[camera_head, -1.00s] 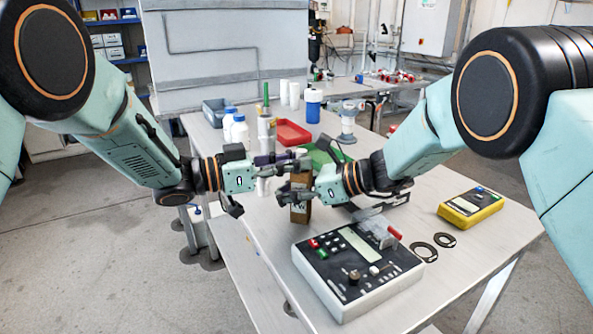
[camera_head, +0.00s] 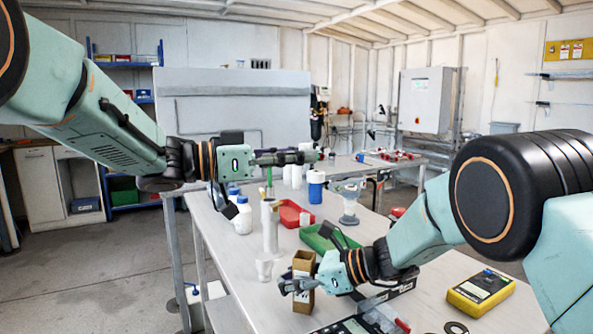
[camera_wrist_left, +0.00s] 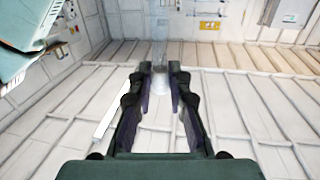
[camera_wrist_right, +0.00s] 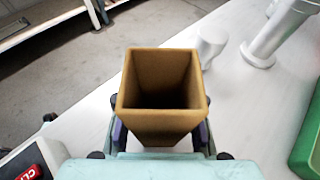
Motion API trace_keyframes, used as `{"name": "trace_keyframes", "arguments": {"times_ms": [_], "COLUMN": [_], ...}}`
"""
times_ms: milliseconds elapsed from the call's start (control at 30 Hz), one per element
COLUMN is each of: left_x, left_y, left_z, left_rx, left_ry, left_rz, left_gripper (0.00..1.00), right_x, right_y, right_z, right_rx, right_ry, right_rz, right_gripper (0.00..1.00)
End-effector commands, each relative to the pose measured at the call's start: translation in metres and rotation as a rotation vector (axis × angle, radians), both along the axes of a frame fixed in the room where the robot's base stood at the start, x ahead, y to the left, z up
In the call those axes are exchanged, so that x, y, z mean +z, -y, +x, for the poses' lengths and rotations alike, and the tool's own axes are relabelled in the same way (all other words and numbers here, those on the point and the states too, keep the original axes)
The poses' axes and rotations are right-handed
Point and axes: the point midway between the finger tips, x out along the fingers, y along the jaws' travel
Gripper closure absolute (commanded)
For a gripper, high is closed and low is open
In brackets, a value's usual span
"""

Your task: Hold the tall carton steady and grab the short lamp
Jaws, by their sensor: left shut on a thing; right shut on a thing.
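The tall carton (camera_head: 303,264) is brown, open at the top and upright on the table. My right gripper (camera_head: 291,286) is shut around its sides. In the right wrist view the carton (camera_wrist_right: 160,122) looks empty inside, between my fingers. My left gripper (camera_head: 310,157) is raised well above the table, up and left of the carton. In the left wrist view its fingers (camera_wrist_left: 160,75) are closed on a pale, partly see-through piece, apparently the short lamp (camera_wrist_left: 161,84). In the head view the fingers mostly hide this piece.
A yellow meter (camera_head: 480,293) lies at right. A control box (camera_head: 345,326) is at the front edge of view.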

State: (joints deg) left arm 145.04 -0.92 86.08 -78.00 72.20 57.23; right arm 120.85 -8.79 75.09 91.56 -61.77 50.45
Motion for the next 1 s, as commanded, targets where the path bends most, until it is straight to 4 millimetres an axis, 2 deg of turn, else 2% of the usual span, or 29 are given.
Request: {"name": "trace_keyframes", "arguments": {"times_ms": [200,233,633,1000], "left_x": [0.0007,0.0006,0.0004,0.0004], "left_y": [-0.0001,-0.0001,-0.0001,-0.0001], "left_z": [0.0001,0.0001,0.0001,0.0001], "left_rx": [0.000,0.000,0.000,0.000], "left_ry": [0.000,0.000,0.000,0.001], "left_rz": [-0.001,-0.001,-0.001,-0.001], "left_gripper": [1.00,1.00,1.00,1.00], "right_x": [0.0001,0.0001,0.0000,0.0020], "right_y": [0.0000,0.0000,0.0000,0.0042], "right_z": [0.0000,0.0000,0.0000,-0.0004], "right_rx": [0.000,0.000,0.000,-0.002], "right_ry": [0.000,0.000,0.000,0.001], "right_rz": [0.000,0.000,0.000,0.001], "right_gripper": [1.00,0.76,0.42,0.42]}}
